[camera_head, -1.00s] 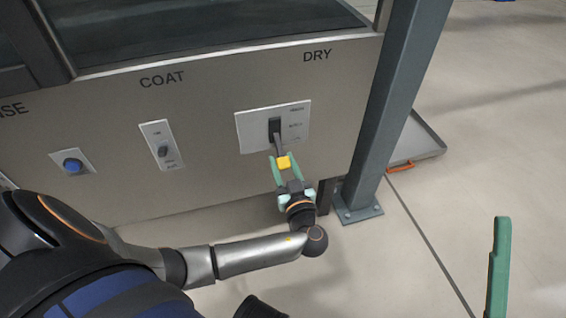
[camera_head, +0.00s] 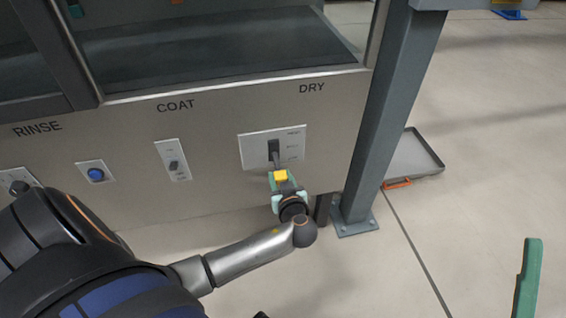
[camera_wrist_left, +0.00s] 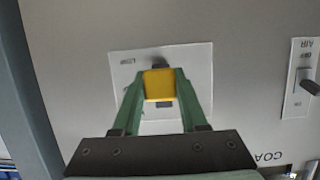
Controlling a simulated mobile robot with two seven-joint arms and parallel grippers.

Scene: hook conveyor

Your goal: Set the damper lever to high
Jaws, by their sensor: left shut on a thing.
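The damper lever has a dark shaft and a yellow handle (camera_head: 280,176). It projects from a dark slot (camera_head: 274,150) in a white plate (camera_head: 254,148) below the word DRY. The yellow handle also shows in the left wrist view (camera_wrist_left: 159,85). My left gripper (camera_head: 281,180) is shut on the handle, with one green finger on each side of it. The marks on the plate are too small to read surely. One green finger of my right gripper (camera_head: 527,278) shows at the lower right, away from the panel; its other finger is out of view.
Left of the plate, the panel carries a small switch (camera_head: 173,160) under COAT and a blue button (camera_head: 96,174). A grey post (camera_head: 388,110) stands close to the right of the lever. A floor tray (camera_head: 420,152) with an orange handle lies beyond it.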

